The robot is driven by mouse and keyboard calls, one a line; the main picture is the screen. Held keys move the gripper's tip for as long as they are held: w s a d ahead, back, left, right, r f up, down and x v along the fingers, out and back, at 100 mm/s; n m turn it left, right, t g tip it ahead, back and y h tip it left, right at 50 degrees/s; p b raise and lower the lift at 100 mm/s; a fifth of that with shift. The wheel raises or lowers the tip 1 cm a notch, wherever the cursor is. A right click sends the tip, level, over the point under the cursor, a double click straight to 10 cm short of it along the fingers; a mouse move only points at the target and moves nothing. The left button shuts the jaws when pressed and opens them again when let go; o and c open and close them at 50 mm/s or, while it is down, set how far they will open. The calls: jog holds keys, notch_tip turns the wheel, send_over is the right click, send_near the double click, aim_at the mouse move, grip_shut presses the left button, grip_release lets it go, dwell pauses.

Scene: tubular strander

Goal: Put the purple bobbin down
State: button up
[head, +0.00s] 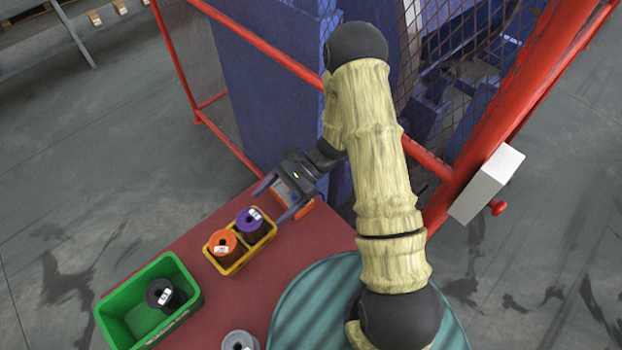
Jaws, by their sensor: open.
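The purple bobbin (250,221) stands upright in the right-hand compartment of a small yellow tray (233,268) on the red table top (300,246). An orange bobbin (222,246) sits beside it in the left-hand compartment. My gripper (274,204) is open, up and to the right of the purple bobbin. Its two fingers point toward the bobbin but are apart from it, and it holds nothing that I can make out. A pale object with an orange edge (305,210) shows behind the fingers, mostly hidden.
A green bin (187,278) with a black bobbin (161,294) stands at the table's left. A grey bobbin (240,341) is at the bottom edge. A red-framed mesh guard (262,42) and blue machine stand behind the table. A white box (486,184) with a red button is at right.

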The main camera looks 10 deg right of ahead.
jog(key=s+d+r+n+t+h, duration=0.2)
jog(key=d+r+n+t+h, duration=0.2)
jog(key=d+r+n+h, duration=0.2)
jog(key=s+d+r+n+t+h, duration=0.2)
jog(key=d+r+n+t+h, duration=0.2)
jog(key=d+r, duration=0.5)
jog(key=r+n+h, duration=0.1)
jog(key=n+h, duration=0.1)
jog(key=shift+s+d+n, duration=0.25)
jog(key=shift+d+n, duration=0.05)
jog(key=shift+d, duration=0.1)
